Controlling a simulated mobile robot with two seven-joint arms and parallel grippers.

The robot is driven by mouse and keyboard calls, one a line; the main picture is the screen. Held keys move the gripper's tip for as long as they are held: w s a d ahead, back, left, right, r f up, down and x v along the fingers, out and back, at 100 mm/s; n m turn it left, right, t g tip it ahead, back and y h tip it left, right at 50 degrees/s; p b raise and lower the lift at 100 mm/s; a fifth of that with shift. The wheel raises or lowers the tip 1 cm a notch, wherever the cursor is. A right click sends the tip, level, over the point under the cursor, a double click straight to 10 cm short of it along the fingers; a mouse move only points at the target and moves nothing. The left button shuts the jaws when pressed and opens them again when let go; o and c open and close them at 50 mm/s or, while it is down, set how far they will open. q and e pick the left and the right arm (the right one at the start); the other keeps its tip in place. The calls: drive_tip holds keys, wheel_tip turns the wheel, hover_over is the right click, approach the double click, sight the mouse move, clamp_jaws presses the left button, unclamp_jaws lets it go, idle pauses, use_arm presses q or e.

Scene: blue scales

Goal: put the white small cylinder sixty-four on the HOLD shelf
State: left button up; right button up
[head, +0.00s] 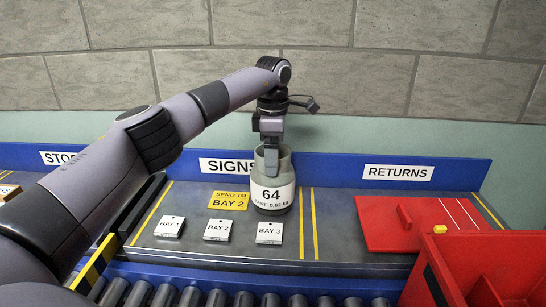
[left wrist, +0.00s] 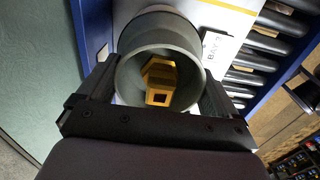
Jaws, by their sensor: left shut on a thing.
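The cylinder marked 64 (head: 272,198) is a grey, open-topped container with a white label band reading 64 and a tare weight. It stands upright in the SIGNS section, behind the BAY 3 sign. I cannot tell whether its base touches the surface. My left gripper (head: 271,158) reaches down from above and is shut on its upper wall. In the left wrist view the cylinder's round rim (left wrist: 133,44) sits between the fingers, with brass-coloured nut-like pieces (left wrist: 160,80) inside. No sign reading HOLD shows. My right gripper is not in view.
A yellow SEND TO BAY 2 sign (head: 228,201) lies left of the cylinder. Small BAY 1 (head: 169,227), BAY 2 (head: 218,230) and BAY 3 (head: 268,233) signs stand in front. A red board (head: 385,228) and red bin (head: 455,262) are at right. Rollers (head: 215,298) run along the front.

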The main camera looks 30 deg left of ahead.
use_arm(q)
drive_tip(key=shift+f, duration=0.35)
drive_tip(key=o, duration=1.7)
